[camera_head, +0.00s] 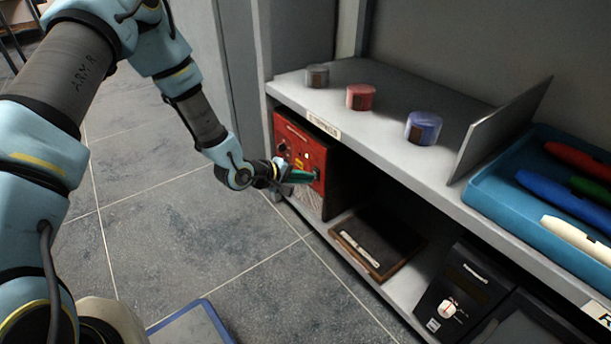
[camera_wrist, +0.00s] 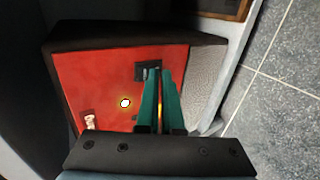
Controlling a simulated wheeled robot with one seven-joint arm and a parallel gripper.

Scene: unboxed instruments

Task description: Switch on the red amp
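The red amp (camera_head: 299,150) sits on the lower shelf at its left end, with a red panel, a dark case and a grey grille. It also shows in the wrist view (camera_wrist: 95,75), seen from close up. A black switch (camera_wrist: 141,70) is set in the red panel near the grille; its position is partly hidden by my gripper. My gripper (camera_head: 312,177) points at the panel with its teal fingers together and empty. In the wrist view the fingertips (camera_wrist: 160,72) are right beside the switch; I cannot tell whether they touch it. A small pale round spot (camera_wrist: 125,103) shows on the panel.
The upper shelf (camera_head: 385,131) carries grey, red and blue round pieces, an upright grey divider (camera_head: 502,128) and a blue tray (camera_head: 486,186). A dark flat box (camera_head: 398,245) and a black device with a white knob (camera_head: 464,292) stand on the lower shelf.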

